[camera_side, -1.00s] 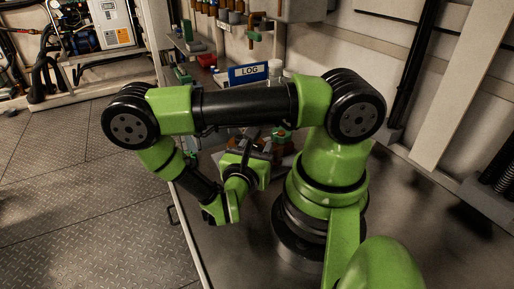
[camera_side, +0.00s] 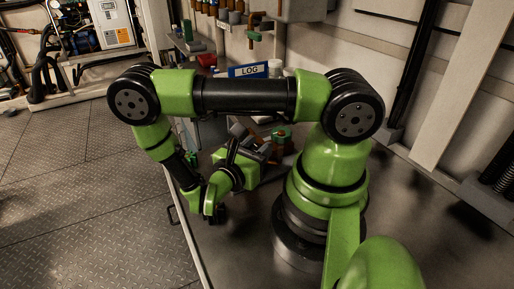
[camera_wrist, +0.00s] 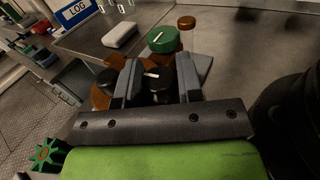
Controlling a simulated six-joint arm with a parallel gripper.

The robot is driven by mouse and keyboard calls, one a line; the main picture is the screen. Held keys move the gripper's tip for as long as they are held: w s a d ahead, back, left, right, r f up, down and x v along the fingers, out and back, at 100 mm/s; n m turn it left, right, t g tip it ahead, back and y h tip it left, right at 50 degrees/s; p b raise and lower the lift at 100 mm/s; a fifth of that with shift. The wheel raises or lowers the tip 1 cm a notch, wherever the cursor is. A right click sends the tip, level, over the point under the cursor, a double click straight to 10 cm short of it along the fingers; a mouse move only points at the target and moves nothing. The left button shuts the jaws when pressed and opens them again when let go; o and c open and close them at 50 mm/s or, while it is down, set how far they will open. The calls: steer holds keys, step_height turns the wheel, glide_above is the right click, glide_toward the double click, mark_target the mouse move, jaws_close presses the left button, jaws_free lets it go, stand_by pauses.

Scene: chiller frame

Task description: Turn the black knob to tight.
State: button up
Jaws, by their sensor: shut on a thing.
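The black knob (camera_wrist: 156,84) shows in the wrist view, with a white mark on its top that runs roughly left to right. My gripper (camera_wrist: 159,78) has one grey finger on each side of it and is shut on it. In the side view my gripper (camera_side: 252,140) is tilted beside the brown valve parts, and the black knob cannot be made out there. Any tight or loose marking around the knob is not visible.
A green knob (camera_wrist: 163,40) with a white mark stands just beyond the black one, with an orange-brown cap (camera_wrist: 187,22) behind it. A white block (camera_wrist: 120,35) lies on the bench.

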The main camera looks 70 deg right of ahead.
steer(key=shift+m+g+y, duration=0.9)
steer(key=shift+m+g, duration=0.6)
steer(key=shift+g, duration=0.7)
steer(key=o, duration=0.6)
steer(key=v, duration=1)
steer(key=shift+d, duration=0.1)
steer(key=shift+o, duration=0.4)
